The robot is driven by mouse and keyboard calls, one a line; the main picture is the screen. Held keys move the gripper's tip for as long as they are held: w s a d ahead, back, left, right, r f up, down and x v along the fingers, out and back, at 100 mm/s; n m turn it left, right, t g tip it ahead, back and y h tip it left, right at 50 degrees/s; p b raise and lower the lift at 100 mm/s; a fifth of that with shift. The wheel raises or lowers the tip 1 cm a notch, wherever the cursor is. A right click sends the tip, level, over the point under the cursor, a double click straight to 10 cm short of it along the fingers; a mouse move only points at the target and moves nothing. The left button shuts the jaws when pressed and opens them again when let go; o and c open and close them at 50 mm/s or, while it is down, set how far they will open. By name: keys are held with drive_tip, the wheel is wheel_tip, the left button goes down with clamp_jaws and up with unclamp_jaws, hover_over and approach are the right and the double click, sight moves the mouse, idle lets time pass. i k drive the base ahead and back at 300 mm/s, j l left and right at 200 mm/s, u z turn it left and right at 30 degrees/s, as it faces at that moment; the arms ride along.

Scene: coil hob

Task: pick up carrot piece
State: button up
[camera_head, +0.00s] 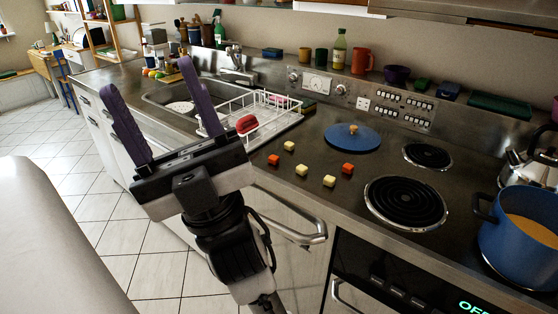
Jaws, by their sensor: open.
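Two orange cubes, likely the carrot pieces, lie on the steel worktop: one (273,160) near the front edge and one (347,168) near the front coil. Three pale yellow cubes (302,169) lie around and between them. My gripper (148,78) is open and empty, with purple fingers spread wide and pointing up in the picture. It is to the left of the cubes, in front of the counter and sink, and apart from every cube. No cube is hidden by it.
A blue lid (352,137) lies behind the cubes. Coil burners (405,202) and a blue pot (520,248) of yellow-orange contents are to the right. A white dish rack (283,117) with a red item stands at the left.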

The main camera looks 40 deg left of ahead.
sight(274, 159)
drive_tip(key=i+u, duration=0.8)
drive_tip(key=i+l+u, duration=0.2)
drive_tip(key=i+u, duration=0.2)
